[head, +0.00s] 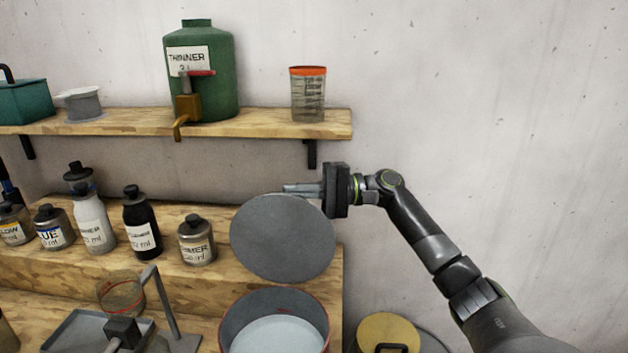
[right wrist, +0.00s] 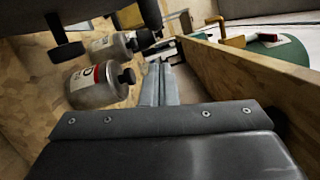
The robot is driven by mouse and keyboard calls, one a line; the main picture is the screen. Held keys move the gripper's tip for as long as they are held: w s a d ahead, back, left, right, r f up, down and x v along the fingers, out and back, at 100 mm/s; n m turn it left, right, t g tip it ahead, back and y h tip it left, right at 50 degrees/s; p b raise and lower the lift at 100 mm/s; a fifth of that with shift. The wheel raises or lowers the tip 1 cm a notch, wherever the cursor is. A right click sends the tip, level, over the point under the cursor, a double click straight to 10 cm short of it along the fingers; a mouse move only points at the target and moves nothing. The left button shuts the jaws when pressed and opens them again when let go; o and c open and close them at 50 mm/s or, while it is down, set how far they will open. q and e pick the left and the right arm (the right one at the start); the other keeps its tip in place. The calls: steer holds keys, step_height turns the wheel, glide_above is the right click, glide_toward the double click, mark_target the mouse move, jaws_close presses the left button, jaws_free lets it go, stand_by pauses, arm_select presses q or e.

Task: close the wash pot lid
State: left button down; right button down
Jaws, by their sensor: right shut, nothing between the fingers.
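The wash pot (head: 275,322) stands on the lower bench at the bottom of the head view, open, with pale liquid inside. Its round grey lid (head: 282,238) stands raised, tilted up behind the pot's far rim. My right gripper (head: 290,188) is at the top edge of the lid, fingers pointing left, shut with nothing in it. I cannot tell whether it touches the lid. In the right wrist view the shut fingers (right wrist: 159,85) point toward the bottles, and the lid is not clear there. My left gripper is not in view.
A wooden shelf (head: 130,126) above carries a green thinner drum (head: 215,85) and a clear cup with orange rim (head: 308,98). Several bottles, including a primer tin (head: 197,243), stand left of the lid. A yellow lid (head: 388,330) is right of the pot.

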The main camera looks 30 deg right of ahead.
steer(key=shift+s+a+r+p, duration=0.15)
steer(key=shift+s+a+p, duration=0.15)
steer(key=shift+s, duration=0.25)
steer(key=shift+s+a+r+p, duration=0.15)
steer(key=shift+s+a, duration=0.25)
steer(key=shift+s, duration=0.15)
